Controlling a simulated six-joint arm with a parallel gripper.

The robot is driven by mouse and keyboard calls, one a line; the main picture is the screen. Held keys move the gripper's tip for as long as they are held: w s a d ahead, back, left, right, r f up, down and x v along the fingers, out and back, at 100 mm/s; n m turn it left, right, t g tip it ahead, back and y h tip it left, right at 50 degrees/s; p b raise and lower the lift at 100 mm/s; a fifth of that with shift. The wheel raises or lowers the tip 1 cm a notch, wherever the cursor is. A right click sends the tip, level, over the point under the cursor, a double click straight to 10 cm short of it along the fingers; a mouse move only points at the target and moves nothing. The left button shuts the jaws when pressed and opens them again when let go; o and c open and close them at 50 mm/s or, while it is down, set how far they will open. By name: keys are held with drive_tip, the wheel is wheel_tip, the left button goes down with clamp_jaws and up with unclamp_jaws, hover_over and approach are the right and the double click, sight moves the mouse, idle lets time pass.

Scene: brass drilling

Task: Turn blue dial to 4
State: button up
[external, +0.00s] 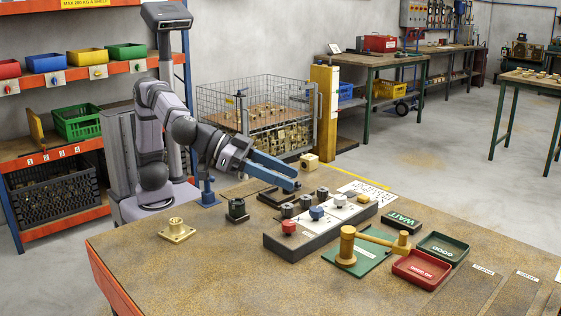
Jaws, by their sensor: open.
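A blue dial (317,213) sits on the pale top of a long dark control box (300,240) on the bench, second from the near left end. A red dial (289,227), a white dial (340,200) and a yellowish dial (363,196) share the box. The number the blue dial points to is too small to read. My gripper (293,183) has blue fingers, is open and empty, and is above the bench behind the box, apart from the blue dial.
Several dark knobs stand behind the box. A red tray (421,268) and a green tray (443,247) lie to the right. A brass flanged part (176,230) sits left; the bench's front left is clear.

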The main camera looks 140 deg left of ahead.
sight(316, 208)
drive_tip(key=w+a+m+t+h+p, duration=0.2)
drive_tip(key=w+a+m+h+p, duration=0.55)
drive_tip(key=p, duration=0.25)
drive_tip(key=s+a+m+g+h+p, duration=0.1)
drive_tip(key=s+a+m+h+p, duration=0.1)
drive_tip(key=s+m+h+p, duration=0.5)
drive_tip(key=shift+n+h, duration=0.25)
drive_tip(key=shift+n, duration=0.3)
drive_tip(key=shift+w+d+f+p, duration=0.25)
drive_tip(key=shift+w+d+f, duration=0.45)
drive_tip(key=shift+f, duration=0.6)
drive_tip(key=shift+w+d+f+p, duration=0.2)
drive_tip(key=shift+w+d+f, duration=0.25)
drive_tip(key=shift+w+f, duration=0.6)
drive_tip(key=shift+w+d+f+p, duration=0.25)
drive_tip(key=shift+w+d+f, duration=0.3)
drive_tip(key=shift+f, duration=1)
drive_tip(key=c, duration=1)
